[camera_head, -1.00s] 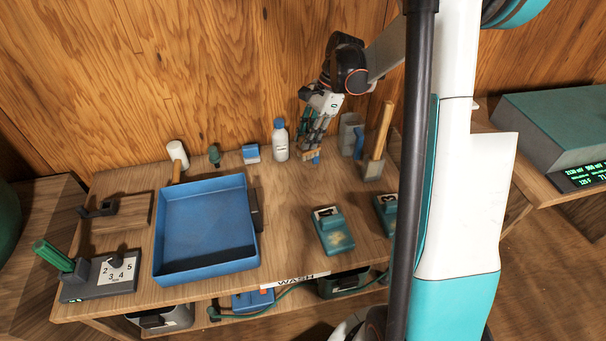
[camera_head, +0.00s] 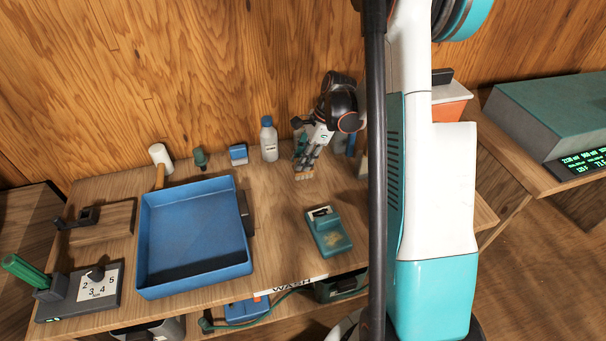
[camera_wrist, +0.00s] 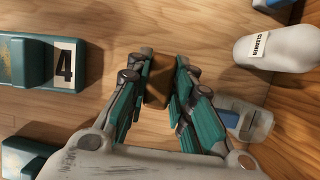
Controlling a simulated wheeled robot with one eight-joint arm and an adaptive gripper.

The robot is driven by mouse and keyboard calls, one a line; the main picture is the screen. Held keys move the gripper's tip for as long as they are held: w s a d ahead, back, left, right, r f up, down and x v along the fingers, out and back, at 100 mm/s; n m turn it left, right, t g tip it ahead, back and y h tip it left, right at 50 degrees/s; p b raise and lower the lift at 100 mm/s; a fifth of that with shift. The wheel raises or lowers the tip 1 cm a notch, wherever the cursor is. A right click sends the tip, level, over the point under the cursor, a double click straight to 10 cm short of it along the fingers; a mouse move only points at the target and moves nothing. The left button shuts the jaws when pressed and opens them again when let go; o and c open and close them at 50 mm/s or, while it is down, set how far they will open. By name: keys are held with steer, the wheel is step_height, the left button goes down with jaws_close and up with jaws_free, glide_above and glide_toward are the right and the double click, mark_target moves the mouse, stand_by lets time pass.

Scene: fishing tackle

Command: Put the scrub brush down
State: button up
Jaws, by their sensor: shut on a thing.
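My gripper (camera_head: 303,172) is at the back of the wooden bench, to the right of the cleaner bottle, pointing down. In the wrist view its teal-padded fingers (camera_wrist: 160,75) are closed on a brown block-like piece (camera_wrist: 157,92), which I take to be the scrub brush. In the head view only a small tan part shows at the fingertips. The fingers hide most of the brush. It is low over the bench top; I cannot tell whether it touches the wood.
The white cleaner bottle (camera_head: 269,141) stands close on the left. A grey, blue-marked item (camera_wrist: 243,118) is beside the fingers. A teal block marked 4 (camera_head: 328,233) lies in front. A blue tray (camera_head: 197,278) is at left. Bare wood (camera_head: 280,215) lies between tray and block.

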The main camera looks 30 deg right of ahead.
steer(key=shift+f+b, duration=0.75)
steer(key=shift+f, duration=1.65)
steer(key=shift+f, duration=0.2)
steer(key=o, duration=0.9)
steer(key=shift+o, duration=0.2)
steer(key=shift+r, duration=0.15)
steer(key=p+v, duration=0.4)
steer(key=v, duration=0.8)
steer(key=shift+r, duration=0.1)
